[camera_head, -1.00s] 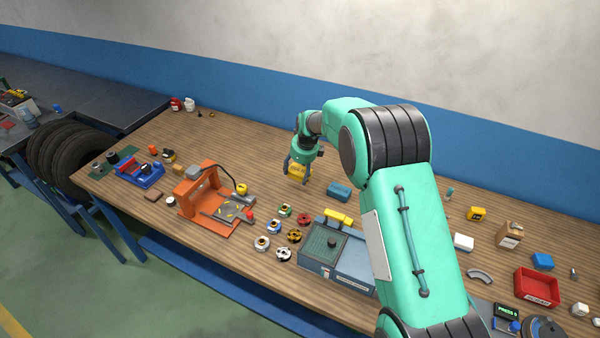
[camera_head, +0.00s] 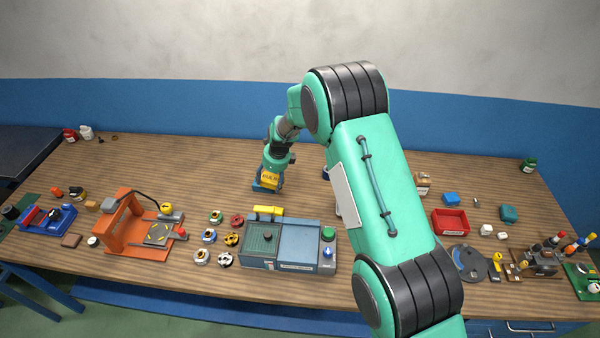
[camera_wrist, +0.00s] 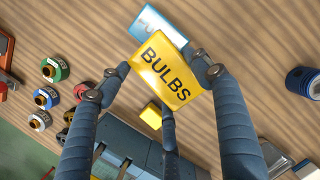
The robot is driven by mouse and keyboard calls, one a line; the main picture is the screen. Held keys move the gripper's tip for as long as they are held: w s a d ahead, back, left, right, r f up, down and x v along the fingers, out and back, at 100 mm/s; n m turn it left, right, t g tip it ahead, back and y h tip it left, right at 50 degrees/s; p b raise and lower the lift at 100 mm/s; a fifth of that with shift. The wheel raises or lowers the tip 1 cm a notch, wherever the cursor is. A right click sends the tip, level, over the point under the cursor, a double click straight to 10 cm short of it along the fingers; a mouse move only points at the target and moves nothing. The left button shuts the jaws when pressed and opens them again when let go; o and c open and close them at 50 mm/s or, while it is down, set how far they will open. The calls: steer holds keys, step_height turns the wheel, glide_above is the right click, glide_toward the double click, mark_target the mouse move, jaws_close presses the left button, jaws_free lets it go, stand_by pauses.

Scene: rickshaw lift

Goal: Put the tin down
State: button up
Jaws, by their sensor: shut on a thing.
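A yellow tin lettered BULBS (camera_wrist: 165,77) is held between the blue-grey fingers of my gripper (camera_wrist: 160,78). In the head view the yellow tin (camera_head: 270,178) is at the end of my gripper (camera_head: 269,175), over the back middle of the bench. A blue tin with pale lettering (camera_wrist: 158,27) shows just beyond the yellow one in the wrist view. I cannot tell whether the two touch. The fingers hide part of the blue tin.
A red bin (camera_head: 450,221) stands right. The wooden bench (camera_head: 190,165) is clear left of my gripper.

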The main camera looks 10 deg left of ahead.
steer(key=shift+m, duration=0.9)
steer(key=d, duration=0.5)
steer(key=s+d+f+p, duration=0.1)
steer(key=d, duration=0.4)
steer(key=s+d+p, duration=0.1)
steer(key=d, duration=0.4)
steer(key=shift+d+f, duration=0.15)
steer(key=shift+f, duration=0.05)
steer(key=shift+w, duration=0.1)
steer(key=w+a, duration=0.1)
steer(key=w, duration=0.4)
steer(key=w+a+f, duration=0.1)
steer(key=w+a, duration=0.1)
steer(key=w, duration=0.3)
steer(key=w+a+p, duration=0.1)
steer(key=w+a, duration=0.1)
steer(key=w, duration=0.3)
steer(key=shift+f, duration=0.3)
steer(key=shift+f, duration=1.7)
